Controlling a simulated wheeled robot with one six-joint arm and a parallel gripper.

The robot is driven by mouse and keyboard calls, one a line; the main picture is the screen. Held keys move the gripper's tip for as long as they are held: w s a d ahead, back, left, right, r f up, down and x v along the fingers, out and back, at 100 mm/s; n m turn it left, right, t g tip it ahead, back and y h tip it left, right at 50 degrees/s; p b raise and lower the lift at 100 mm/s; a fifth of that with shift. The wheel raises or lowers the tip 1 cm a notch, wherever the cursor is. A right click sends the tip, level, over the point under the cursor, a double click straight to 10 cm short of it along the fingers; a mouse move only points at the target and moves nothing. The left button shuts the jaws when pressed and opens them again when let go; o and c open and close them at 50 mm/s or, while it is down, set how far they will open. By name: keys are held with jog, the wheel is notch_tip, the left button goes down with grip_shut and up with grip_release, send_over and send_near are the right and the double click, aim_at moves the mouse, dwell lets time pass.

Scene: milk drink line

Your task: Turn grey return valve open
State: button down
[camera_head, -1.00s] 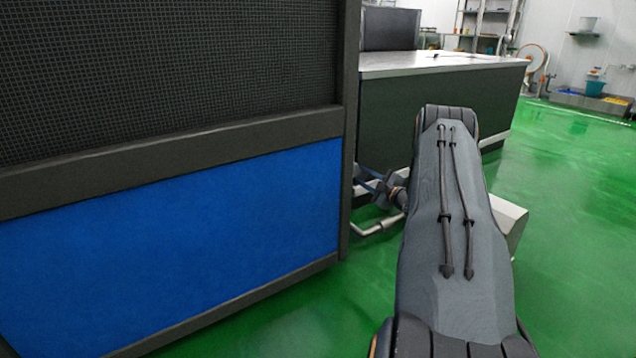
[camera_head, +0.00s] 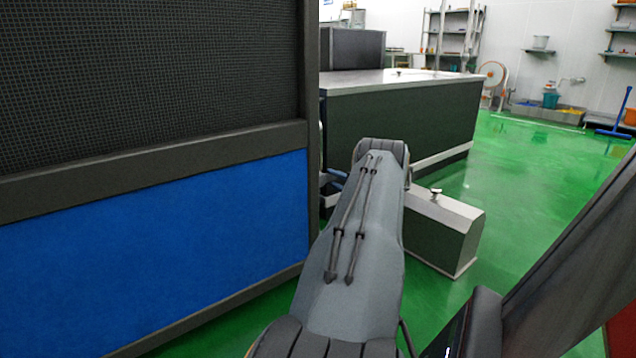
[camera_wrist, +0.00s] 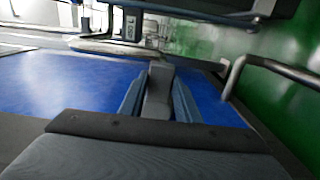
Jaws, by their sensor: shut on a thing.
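In the wrist view, my gripper (camera_wrist: 158,112) has its two blue-grey fingers on either side of a grey piece (camera_wrist: 158,88), which looks like the grey return valve's handle. The fingers are shut on it, in front of a blue panel. The valve's body and how far the handle is turned cannot be made out. In the head view, my arm reaches forward past the right edge of the blue-panelled machine, and hides my gripper and the valve.
The machine's blue panel (camera_head: 150,250) fills the left. A bent metal pipe (camera_wrist: 234,76) is right of my gripper in the wrist view. A low box (camera_head: 440,235) stands right of my arm. A steel-topped counter (camera_head: 400,120) is behind. Green floor (camera_head: 540,190) is open to the right.

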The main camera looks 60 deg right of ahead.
dwell(0.4)
jog(key=c, duration=1.3)
grip_release()
jog(key=shift+c, duration=0.2)
jog(key=p+v, duration=0.3)
jog(key=v, duration=0.4)
jog(key=shift+s+p, duration=0.35)
jog(key=shift+a, duration=0.1)
